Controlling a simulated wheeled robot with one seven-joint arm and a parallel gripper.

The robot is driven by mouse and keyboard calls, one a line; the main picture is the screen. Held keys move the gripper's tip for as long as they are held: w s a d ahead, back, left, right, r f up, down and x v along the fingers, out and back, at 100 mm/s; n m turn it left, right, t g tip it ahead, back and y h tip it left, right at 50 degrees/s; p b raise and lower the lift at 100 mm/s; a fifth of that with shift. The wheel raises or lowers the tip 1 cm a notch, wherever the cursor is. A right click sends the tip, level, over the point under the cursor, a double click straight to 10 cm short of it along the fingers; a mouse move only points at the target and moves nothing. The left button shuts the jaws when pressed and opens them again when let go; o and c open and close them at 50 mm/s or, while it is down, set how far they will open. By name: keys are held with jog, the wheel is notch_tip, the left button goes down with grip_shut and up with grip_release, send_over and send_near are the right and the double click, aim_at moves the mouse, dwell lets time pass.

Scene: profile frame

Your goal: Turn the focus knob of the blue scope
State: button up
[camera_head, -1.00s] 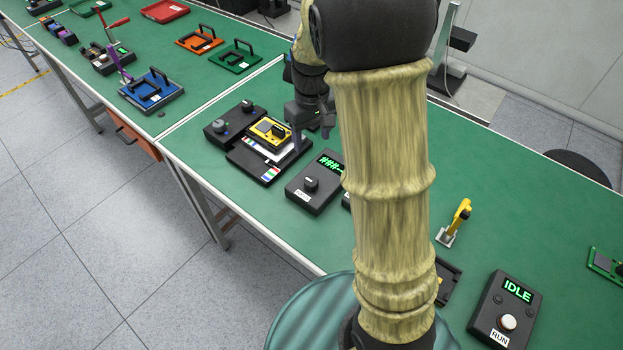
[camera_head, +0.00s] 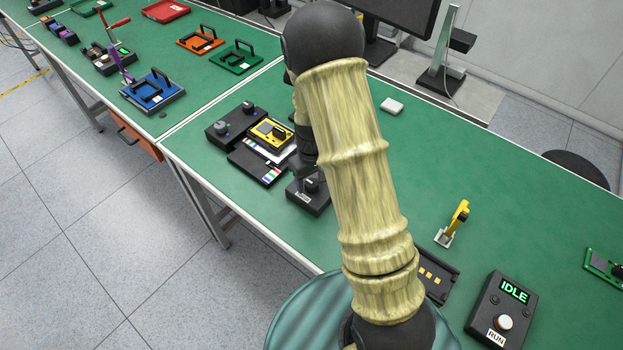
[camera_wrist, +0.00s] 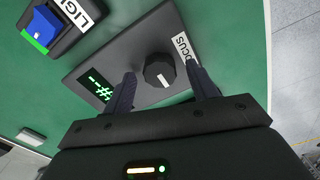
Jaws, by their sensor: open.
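A dark box with a black round knob (camera_wrist: 159,70) carries a label ending in "OCUS" (camera_wrist: 183,48) and a green character display (camera_wrist: 98,86). In the wrist view the knob has a white mark. My gripper (camera_wrist: 161,73) is open, with one finger on each side of the knob. I cannot tell whether the fingers touch it. In the head view the same box (camera_head: 318,207) is largely hidden behind my arm, and its display is covered. No blue scope body can be made out.
A box with a blue switch (camera_wrist: 39,31) and a "LIGHT" label stands beside the focus box. A yellow-handled clamp (camera_head: 455,224) and an IDLE/RUN box (camera_head: 503,312) stand to the right.

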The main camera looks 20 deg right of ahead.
jog(key=shift+f, duration=0.4)
jog(key=c, duration=1)
jog(key=shift+m, duration=0.4)
jog(key=m, duration=0.4)
jog(key=shift+m+p, duration=0.55)
jog(key=shift+m, duration=1.85)
